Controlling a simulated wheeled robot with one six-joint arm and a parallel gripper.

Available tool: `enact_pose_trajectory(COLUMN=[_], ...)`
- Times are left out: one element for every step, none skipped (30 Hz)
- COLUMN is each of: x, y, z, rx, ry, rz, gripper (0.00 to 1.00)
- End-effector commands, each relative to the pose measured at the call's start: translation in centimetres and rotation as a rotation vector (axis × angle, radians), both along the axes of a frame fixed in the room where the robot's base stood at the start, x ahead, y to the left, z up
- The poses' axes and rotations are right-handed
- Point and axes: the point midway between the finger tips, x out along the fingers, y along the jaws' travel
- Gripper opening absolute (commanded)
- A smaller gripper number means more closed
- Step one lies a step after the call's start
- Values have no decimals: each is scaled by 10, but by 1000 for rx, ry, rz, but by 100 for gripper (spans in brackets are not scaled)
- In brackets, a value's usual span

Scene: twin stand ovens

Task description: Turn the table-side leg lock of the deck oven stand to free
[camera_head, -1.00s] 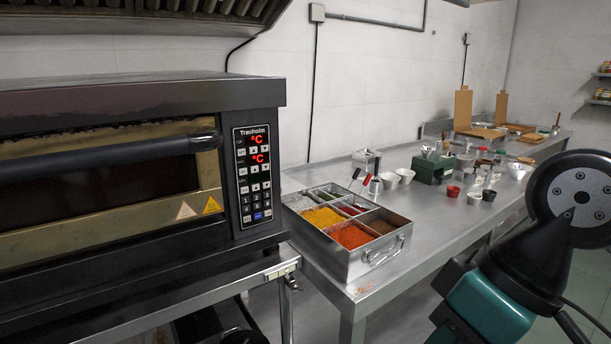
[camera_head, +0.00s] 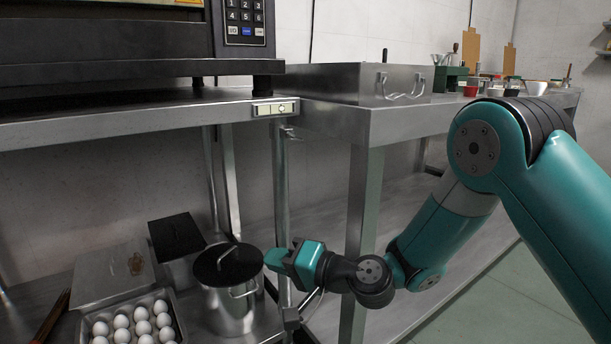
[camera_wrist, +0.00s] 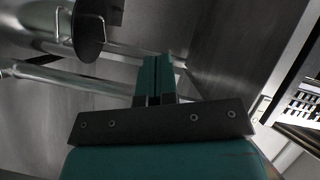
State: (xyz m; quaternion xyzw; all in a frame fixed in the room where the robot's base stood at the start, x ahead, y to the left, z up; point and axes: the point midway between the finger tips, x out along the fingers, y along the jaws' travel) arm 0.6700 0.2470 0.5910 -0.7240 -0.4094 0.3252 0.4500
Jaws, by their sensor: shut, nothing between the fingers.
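The deck oven stand (camera_head: 150,125) carries the oven, and its table-side front leg (camera_head: 281,185) drops beside the table. A small pale plate with markings (camera_head: 275,108) is on the stand's front corner. Under it, at the top of the leg, is a small metal piece (camera_head: 290,132) that looks like the leg lock; its setting is too small to read. My gripper (camera_head: 271,259) is low in front of the leg, well below that piece, pointing left. Its teal fingers (camera_wrist: 155,78) are shut and empty in the wrist view. It hides part of the leg.
A lidded pot (camera_head: 229,300) stands on the lower shelf close to my gripper, with an egg tray (camera_head: 180,325) left of it. The steel table (camera_head: 420,118) and its leg (camera_head: 358,220) are close on the right.

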Motion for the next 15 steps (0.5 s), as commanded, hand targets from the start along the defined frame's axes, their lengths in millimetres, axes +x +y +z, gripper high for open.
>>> enact_pose_trajectory(x=[9, 14, 21, 26, 30, 35, 39, 42, 45, 47, 48, 50, 51, 52, 52], y=[0, -2, -4, -6, -8, -12, -15, -18, -23, -26, -29, -33, -36, -38, -41], z=[-63, -83, -111, -132, -153, -179, -198, -215, -236, -251, -264, -279, -289, -297, -306], rx=[43, 71, 107, 133, 158, 189, 211, 229, 253, 268, 281, 296, 306, 314, 324], ry=[30, 43, 62, 78, 94, 113, 127, 141, 157, 170, 179, 192, 200, 207, 215], rz=[-48, -80, -124, -158, -192, -237, -269, -299, -339, -366, -389, -419, -438, -456, -476], gripper=[0, 0, 0, 0, 0, 0, 0, 0, 0, 0, 0, 0, 0, 0, 0])
